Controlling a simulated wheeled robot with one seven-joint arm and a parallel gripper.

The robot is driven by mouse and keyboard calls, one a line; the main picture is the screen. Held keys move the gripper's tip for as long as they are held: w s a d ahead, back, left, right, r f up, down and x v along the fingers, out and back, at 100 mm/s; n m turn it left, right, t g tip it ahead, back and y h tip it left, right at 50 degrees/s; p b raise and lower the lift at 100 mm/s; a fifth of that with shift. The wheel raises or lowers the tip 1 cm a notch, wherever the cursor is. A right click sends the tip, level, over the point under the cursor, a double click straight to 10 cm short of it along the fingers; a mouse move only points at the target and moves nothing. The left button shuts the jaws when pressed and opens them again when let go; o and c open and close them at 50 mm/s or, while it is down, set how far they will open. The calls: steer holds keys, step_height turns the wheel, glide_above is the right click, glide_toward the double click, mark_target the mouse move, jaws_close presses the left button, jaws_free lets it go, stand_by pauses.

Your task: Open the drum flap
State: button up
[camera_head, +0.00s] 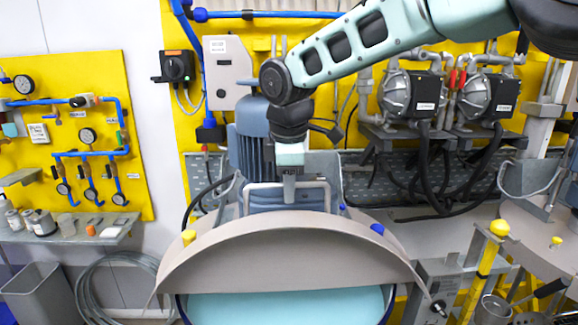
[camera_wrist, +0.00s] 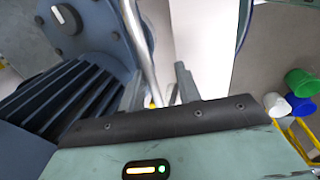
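The drum flap (camera_head: 285,252) is a beige-grey, half-round lid at the lower middle of the head view. It looks tilted over the front of the drum, and a light-blue surface (camera_head: 290,305) shows below its lower edge. A pale U-shaped metal bar (camera_head: 325,197) stands behind it. My gripper (camera_head: 289,192) points down at the middle of this bar, behind the flap. In the wrist view my gripper's two fingers (camera_wrist: 160,88) stand apart, and the metal bar (camera_wrist: 139,45) runs down between them. I cannot tell whether they touch it.
A blue-grey motor (camera_head: 250,140) stands just left of my gripper and fills the left of the wrist view (camera_wrist: 85,75). Yellow (camera_head: 189,237) and blue (camera_head: 377,229) knobs flank the flap. Pumps (camera_head: 410,95) with black hoses and a yellow post (camera_head: 485,265) stand to the right.

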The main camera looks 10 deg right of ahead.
steer(key=s+r+b, duration=0.3)
steer(key=r, duration=1.4)
steer(key=shift+s, duration=0.2)
steer(key=shift+a+f, duration=0.1)
steer(key=s+f+m+b, duration=0.1)
steer(key=s+f+b, duration=0.1)
steer(key=s+f, duration=0.45)
steer(key=s+f+m+g+b, duration=0.1)
steer(key=s+f+m+b, duration=0.15)
steer(key=f, duration=0.65)
steer(key=s+f+m+b, duration=0.1)
steer(key=s+f+b, duration=0.2)
steer(key=s+f, duration=0.3)
steer(key=s+d+f+m+b, duration=0.1)
steer(key=s+d+f, duration=0.2)
steer(key=f, duration=0.3)
steer(key=s+d+f+m+b, duration=0.1)
steer(key=s+d+f+m, duration=0.1)
steer(key=s+f, duration=0.4)
steer(key=s+d+f+m+g+b, duration=0.1)
steer(key=s+d+f+m+b, duration=0.1)
steer(key=s+d+f, duration=0.2)
step_height(320, 180, down, 3)
steer(key=shift+s+f+y, duration=0.15)
steer(key=shift+s+y, duration=0.2)
steer(key=shift+y, duration=0.05)
